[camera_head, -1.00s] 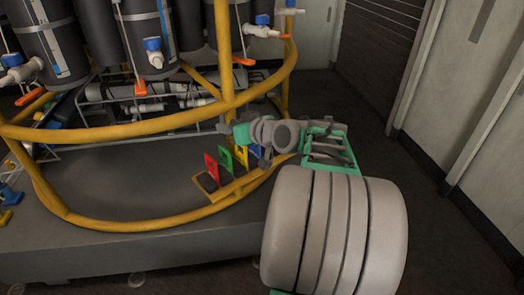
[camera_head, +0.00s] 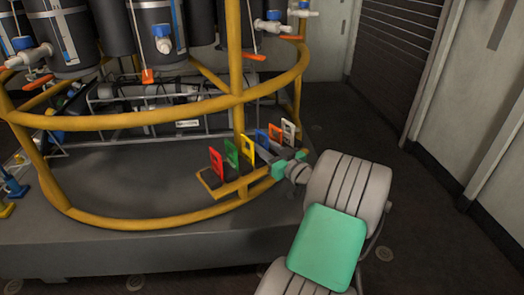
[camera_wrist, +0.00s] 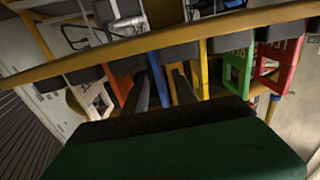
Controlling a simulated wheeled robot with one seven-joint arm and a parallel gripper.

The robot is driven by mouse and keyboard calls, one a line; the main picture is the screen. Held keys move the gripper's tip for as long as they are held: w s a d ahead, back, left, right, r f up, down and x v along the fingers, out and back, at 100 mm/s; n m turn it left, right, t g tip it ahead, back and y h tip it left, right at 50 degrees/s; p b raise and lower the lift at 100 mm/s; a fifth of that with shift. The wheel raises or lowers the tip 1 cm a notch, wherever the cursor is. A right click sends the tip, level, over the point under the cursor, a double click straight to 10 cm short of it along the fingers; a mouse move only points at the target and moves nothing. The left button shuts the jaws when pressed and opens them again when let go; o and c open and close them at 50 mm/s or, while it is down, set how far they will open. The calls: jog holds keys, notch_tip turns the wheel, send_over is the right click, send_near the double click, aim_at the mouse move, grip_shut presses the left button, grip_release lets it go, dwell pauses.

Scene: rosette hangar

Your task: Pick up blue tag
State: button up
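The blue tag (camera_head: 261,138) stands in a row of coloured tags on a low rack, between the yellow and orange tags. My gripper (camera_head: 268,155) is at the front of the row, close to the blue and yellow tags. In the wrist view, the blue tag (camera_wrist: 158,78) shows as a narrow strip between the two dark fingers of my gripper (camera_wrist: 163,90). The fingers are apart, with a gap on both sides of the strip. I cannot tell how far the fingers reach along the tag.
Red (camera_head: 216,162), green (camera_head: 231,153), yellow (camera_head: 247,145), orange (camera_head: 275,134) and white (camera_head: 289,129) tags share the rack (camera_head: 215,188). A yellow tubular frame (camera_head: 150,118) surrounds it, with a post close behind. Open floor (camera_head: 420,200) lies to the right.

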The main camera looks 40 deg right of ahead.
jog(key=shift+w, duration=0.9)
grip_shut()
